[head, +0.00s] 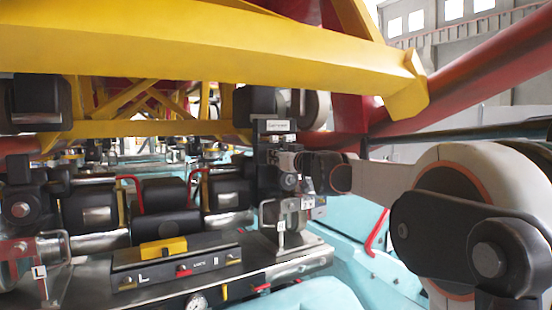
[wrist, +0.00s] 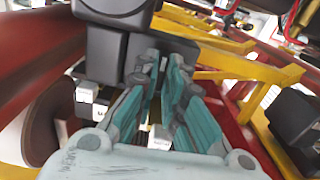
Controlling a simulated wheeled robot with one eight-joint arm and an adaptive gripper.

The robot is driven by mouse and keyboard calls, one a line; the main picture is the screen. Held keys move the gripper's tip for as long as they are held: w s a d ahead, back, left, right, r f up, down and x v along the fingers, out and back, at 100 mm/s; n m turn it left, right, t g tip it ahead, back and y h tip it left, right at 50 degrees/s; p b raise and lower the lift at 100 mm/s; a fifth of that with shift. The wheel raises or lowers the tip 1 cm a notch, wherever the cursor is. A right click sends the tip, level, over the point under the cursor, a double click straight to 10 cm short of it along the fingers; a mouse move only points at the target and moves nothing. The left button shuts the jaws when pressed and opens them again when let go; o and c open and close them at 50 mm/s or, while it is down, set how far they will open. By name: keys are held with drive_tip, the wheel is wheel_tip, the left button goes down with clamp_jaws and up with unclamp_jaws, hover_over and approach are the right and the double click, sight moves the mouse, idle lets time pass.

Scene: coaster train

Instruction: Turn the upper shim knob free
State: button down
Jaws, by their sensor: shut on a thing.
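My gripper (head: 280,158) reaches in from the right, level with the upper part of a dark upright block (head: 272,100) under the yellow beam. In the wrist view its two teal-padded fingers (wrist: 162,65) converge in front of a dark housing (wrist: 118,55). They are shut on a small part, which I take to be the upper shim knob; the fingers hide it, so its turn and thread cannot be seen. A round metal knob or bolt end (head: 289,181) shows just below the gripper in the head view.
A thick yellow beam (head: 200,45) crosses close above my arm. A red tube (head: 480,75) runs at the right. A steel tray with a yellow block (head: 163,248) and gauge lies front left. Teal car body (head: 350,245) lies below the arm.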

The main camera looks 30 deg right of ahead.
drive_tip(key=c, duration=2)
unclamp_jaws()
drive_tip(key=shift+r, duration=0.1)
drive_tip(key=shift+o, duration=0.2)
drive_tip(key=shift+w, duration=0.1)
drive_tip(key=s, duration=0.7)
drive_tip(key=shift+s+d, duration=0.15)
drive_tip(key=shift+s, duration=0.1)
